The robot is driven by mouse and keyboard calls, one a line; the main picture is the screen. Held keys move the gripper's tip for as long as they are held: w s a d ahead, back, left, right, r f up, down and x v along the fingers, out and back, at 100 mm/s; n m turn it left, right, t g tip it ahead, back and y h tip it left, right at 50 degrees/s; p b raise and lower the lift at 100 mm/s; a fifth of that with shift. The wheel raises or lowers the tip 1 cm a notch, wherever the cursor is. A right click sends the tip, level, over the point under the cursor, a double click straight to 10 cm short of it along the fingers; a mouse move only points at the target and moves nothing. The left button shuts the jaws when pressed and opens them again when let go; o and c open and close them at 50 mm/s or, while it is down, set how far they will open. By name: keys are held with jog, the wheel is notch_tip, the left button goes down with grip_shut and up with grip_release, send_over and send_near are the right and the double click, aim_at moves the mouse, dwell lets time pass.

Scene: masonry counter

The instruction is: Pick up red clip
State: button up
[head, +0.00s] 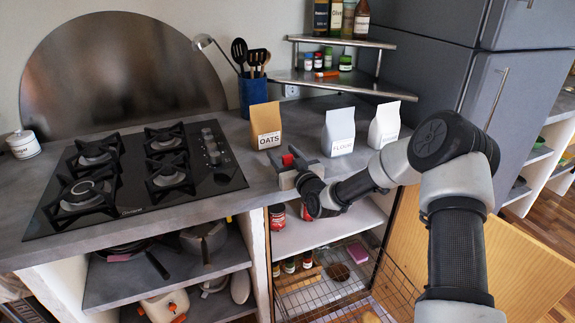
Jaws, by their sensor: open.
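A small red object (287,159), which looks like the red clip, shows at the counter's front part, below the oats bag in the picture. My gripper (284,167) is right at it, low over the grey counter (235,135). The gripper's jaws are open and the red object appears between or just beyond them. I cannot tell whether the jaws touch it. The gripper body hides the lower part of the red object.
A brown oats bag (266,126) stands just behind the gripper. A flour bag (338,132) and another white bag (385,125) stand to the right. A black gas hob (135,175) lies to the left. A blue utensil pot (252,94) and corner shelf (330,82) are behind.

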jog(key=shift+w+a, duration=0.1)
jog(key=shift+w, duration=0.2)
jog(key=c, duration=1.1)
